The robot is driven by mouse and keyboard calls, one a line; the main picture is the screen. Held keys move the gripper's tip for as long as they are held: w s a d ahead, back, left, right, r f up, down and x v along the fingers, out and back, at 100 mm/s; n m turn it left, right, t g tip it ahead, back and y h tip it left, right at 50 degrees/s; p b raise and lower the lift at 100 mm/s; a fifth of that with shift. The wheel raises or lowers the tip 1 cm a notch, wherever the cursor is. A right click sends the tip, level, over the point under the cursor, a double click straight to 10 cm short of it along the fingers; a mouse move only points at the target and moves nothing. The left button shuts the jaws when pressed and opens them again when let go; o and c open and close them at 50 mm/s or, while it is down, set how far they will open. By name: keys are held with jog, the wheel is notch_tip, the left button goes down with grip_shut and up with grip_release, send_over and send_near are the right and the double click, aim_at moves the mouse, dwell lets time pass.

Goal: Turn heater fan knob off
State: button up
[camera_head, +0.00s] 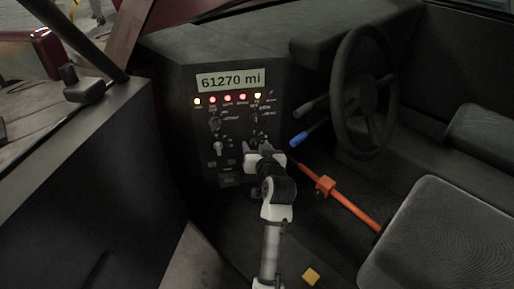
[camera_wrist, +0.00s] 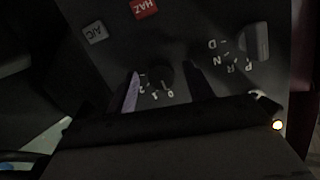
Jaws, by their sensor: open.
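The dark dashboard control panel (camera_head: 232,135) stands left of the steering wheel. In the wrist view a small dark round knob (camera_wrist: 160,74) sits on the panel, with white marks like 0, 1 and 2 around it. It looks like the fan knob; its pointer is too dark to read. My gripper (camera_wrist: 165,84) is open, its two fingers on either side of this knob. I cannot tell whether they touch it. In the head view my gripper (camera_head: 256,150) is at the lower right of the panel and hides what is behind it.
A red HAZ button (camera_wrist: 145,8), an A/C button (camera_wrist: 95,32) and a gear selector (camera_wrist: 257,41) surround the knob. The steering wheel (camera_head: 345,100), a blue-tipped stalk (camera_head: 299,139) and an orange bar (camera_head: 350,205) lie right of my arm.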

jog(key=b+v, duration=0.1)
jog(key=v, duration=1.2)
jog(key=shift+s, duration=0.4)
